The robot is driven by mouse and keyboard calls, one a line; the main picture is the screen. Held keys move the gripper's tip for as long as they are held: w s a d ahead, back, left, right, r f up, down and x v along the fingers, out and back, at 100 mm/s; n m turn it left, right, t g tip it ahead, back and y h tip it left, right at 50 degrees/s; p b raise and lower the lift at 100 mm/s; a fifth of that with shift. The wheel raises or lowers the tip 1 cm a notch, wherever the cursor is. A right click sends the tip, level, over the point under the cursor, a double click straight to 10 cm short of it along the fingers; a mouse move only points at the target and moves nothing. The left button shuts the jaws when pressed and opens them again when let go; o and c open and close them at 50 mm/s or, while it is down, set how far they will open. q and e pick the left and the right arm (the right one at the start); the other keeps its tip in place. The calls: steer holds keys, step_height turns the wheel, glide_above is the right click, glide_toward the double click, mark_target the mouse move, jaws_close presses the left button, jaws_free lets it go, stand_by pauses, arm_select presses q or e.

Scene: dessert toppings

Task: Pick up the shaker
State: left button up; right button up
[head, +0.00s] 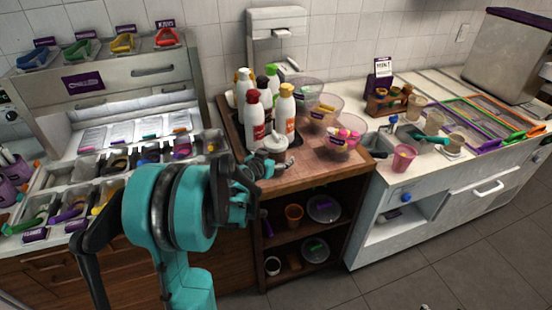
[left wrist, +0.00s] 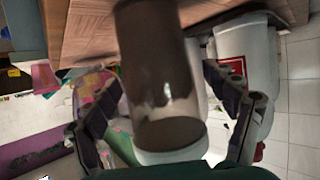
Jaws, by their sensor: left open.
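The shaker (left wrist: 160,75) is a clear cylinder with dark brown contents and a pale cap, seen large in the left wrist view. In the head view its white rounded top (head: 275,143) shows on the wooden counter, just in front of the bottles; my gripper hides its lower part. My left gripper (head: 272,165) is at the counter's front left part, right by the shaker. In the left wrist view its open fingers (left wrist: 163,95) stand on both sides of the shaker, with visible gaps. My right gripper is not in view.
Several sauce bottles (head: 256,115) stand close behind the shaker. Clear bowls (head: 345,133) stand to the right on the wooden counter (head: 305,172). A pink cup (head: 403,158) is on the white counter farther right. Topping bins with scoops fill the left station.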

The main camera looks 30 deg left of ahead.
arm_select(q)
steer(key=shift+s+r, duration=0.1)
steer(key=shift+r, duration=0.05)
steer(key=shift+c, duration=1)
steer(key=c, duration=1.4)
steer(key=shift+o, duration=0.2)
